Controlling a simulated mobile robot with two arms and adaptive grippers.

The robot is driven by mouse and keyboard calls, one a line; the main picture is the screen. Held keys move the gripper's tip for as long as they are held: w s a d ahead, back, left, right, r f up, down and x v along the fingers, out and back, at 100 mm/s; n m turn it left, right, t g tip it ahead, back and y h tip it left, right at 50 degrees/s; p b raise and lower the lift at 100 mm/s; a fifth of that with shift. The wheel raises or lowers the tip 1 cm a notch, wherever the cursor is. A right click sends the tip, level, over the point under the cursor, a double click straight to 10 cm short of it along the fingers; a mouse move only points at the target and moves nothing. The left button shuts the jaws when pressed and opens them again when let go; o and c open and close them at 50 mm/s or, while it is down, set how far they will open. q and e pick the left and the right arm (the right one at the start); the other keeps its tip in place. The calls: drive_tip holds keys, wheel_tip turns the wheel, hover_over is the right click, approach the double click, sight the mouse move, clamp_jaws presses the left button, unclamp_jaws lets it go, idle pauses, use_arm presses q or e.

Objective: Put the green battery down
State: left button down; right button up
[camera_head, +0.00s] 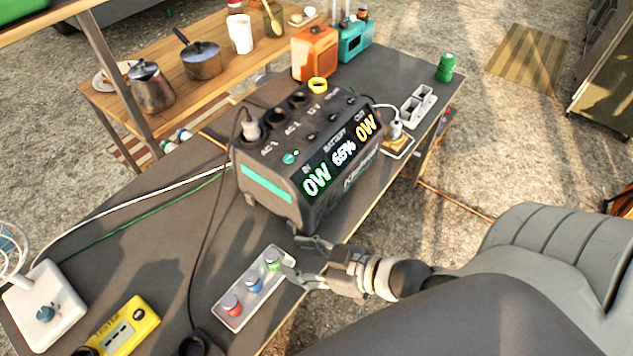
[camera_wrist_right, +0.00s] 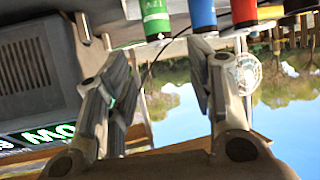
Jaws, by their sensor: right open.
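The green battery (camera_head: 273,260) stands in the far end slot of a pale tray (camera_head: 268,291) on the dark table. It also shows at the top of the right wrist view (camera_wrist_right: 156,18). A blue battery (camera_head: 253,284) and a red battery (camera_head: 232,304) stand in the same tray. My right gripper (camera_head: 297,259) is right beside the green battery. Its fingers (camera_wrist_right: 150,65) are spread with nothing between them in the right wrist view, with the green battery beyond the tips. The battery's lower end is hidden in the tray. My left gripper is not in view.
A black power station (camera_head: 310,150) stands close behind the tray, with cables plugged in. A yellow device (camera_head: 122,328) and a white box (camera_head: 45,308) are at the left. A green cylinder (camera_head: 446,67) stands at the table's far end.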

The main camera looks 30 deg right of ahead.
drive_tip(key=shift+v, duration=1.85)
